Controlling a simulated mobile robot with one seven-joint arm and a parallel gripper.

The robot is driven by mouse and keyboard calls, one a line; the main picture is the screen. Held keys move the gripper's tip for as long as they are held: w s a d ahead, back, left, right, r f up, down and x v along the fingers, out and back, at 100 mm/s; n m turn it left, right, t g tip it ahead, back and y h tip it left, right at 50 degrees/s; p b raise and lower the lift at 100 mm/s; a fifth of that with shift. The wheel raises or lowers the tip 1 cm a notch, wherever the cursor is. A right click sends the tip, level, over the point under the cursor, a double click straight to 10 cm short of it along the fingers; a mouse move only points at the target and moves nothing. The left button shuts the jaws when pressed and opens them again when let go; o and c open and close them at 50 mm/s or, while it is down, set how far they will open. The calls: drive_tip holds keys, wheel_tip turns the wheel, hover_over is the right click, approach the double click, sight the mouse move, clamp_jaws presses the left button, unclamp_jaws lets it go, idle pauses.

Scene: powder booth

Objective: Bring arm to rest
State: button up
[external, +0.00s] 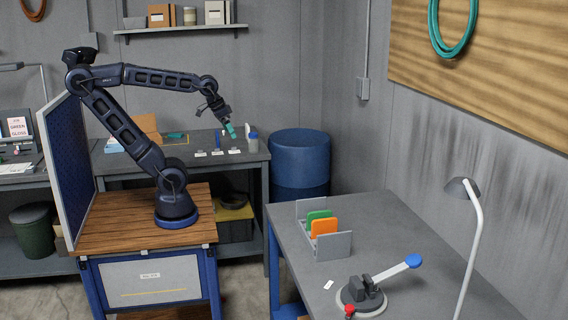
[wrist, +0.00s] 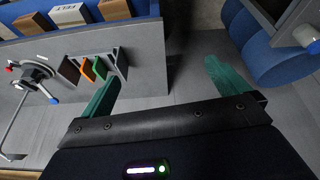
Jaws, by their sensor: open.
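My gripper (external: 230,131) is at the end of my dark blue arm, which reaches out to the right from its base on a wooden-topped cart (external: 140,230). Its teal fingers are spread apart in the wrist view (wrist: 165,85), with nothing between them. In the external view it hangs near the back bench (external: 130,163), angled downward. I cannot tell its exact height above that bench.
A grey table (external: 380,225) at right holds a rack with green and orange panels (external: 323,228), a clamp with a blue-tipped lever (external: 362,293) and a lamp (external: 470,240). A blue drum (external: 300,160) stands behind. A framed panel (external: 68,165) stands left of my arm.

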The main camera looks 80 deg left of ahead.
drive_tip(key=shift+s+d+f+m, duration=0.3)
drive_tip(key=shift+s+d+m, duration=0.05)
drive_tip(key=shift+s, duration=0.15)
drive_tip(key=shift+s+d+f+m, duration=0.25)
drive_tip(key=shift+s+d+m, duration=0.1)
drive_tip(key=shift+s, duration=0.1)
idle(0.7)
